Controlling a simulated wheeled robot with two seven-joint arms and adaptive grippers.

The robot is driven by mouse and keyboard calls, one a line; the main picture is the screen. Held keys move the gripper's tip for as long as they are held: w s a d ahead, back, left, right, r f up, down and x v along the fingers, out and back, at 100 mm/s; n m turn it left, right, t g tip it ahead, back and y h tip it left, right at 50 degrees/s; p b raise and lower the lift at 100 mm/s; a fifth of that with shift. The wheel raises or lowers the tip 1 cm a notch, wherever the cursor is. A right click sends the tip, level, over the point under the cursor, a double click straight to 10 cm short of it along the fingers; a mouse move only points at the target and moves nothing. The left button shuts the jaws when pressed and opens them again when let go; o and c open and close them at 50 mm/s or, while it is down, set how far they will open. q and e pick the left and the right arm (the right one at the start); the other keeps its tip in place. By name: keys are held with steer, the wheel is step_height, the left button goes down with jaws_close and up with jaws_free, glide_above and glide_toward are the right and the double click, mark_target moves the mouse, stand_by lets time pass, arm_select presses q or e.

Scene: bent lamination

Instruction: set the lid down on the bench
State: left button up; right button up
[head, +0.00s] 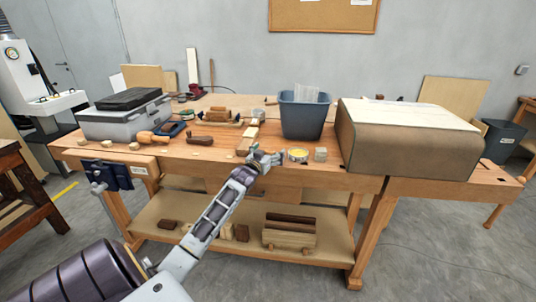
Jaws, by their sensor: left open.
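My left gripper (266,158) reaches in from the lower left to the bench's front edge, just left of an open tin (298,155) with yellow contents. It is open; small blue-grey and dark parts show at its tips, and I cannot tell whether any of them is a lid. The wooden bench (335,181) runs across the view. My right gripper is not in view.
A large brown curved form (410,141) fills the bench's right. A grey toolbox (122,120), a plane (201,140) and a mallet (153,137) are on the left.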

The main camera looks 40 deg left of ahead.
arm_select(q)
steer(key=shift+r, duration=0.1)
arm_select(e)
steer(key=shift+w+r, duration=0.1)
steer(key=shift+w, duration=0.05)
arm_select(q)
steer(key=shift+s+d, duration=0.1)
steer(key=shift+s, duration=0.1)
steer(key=shift+s+d, duration=0.15)
steer(key=shift+s, duration=0.35)
steer(key=shift+p+v, duration=0.3)
steer(key=shift+v, duration=1.55)
steer(key=v, duration=0.6)
steer(key=shift+s+p, duration=0.35)
steer(key=shift+s, duration=0.05)
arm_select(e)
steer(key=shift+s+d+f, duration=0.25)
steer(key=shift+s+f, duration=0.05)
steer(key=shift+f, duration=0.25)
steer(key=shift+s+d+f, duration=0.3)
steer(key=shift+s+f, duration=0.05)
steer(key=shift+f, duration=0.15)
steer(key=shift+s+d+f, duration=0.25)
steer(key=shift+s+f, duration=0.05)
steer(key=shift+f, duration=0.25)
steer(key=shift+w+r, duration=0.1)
arm_select(q)
steer(key=shift+d, duration=0.1)
